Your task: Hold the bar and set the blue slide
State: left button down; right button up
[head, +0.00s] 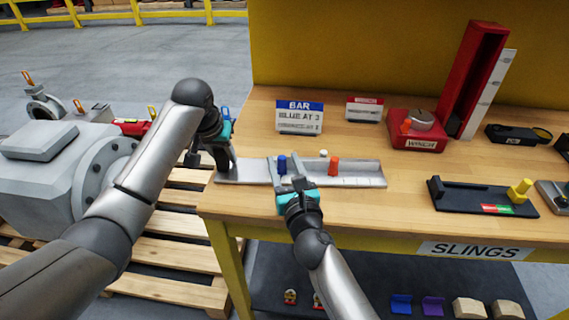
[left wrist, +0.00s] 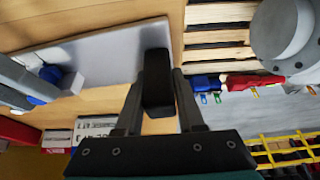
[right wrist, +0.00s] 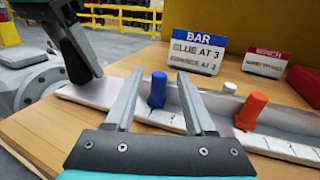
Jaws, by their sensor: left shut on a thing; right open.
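The grey bar (head: 365,174) lies along the bench's left front, with a black upright grip (left wrist: 157,80) at its left end. My left gripper (head: 222,153) is shut on this grip, one finger on each side in the left wrist view. The blue slide (head: 282,165) is an upright peg on the bar; it also shows in the right wrist view (right wrist: 158,88). My right gripper (head: 285,166) is open, and the blue slide appears between its fingers, with no visible contact. An orange peg (head: 333,165) and a small white peg (right wrist: 229,88) stand further right.
A sign (head: 299,117) behind the bar reads "BAR, BLUE AT 3". A second, red-topped sign (head: 364,109), a red winch unit (head: 416,130) and a black tray with a yellow peg (head: 480,198) stand to the right. A wooden pallet (head: 165,255) lies left of the bench.

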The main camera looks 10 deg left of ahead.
grip_shut()
jog(key=shift+d, duration=0.1)
dwell(1.2)
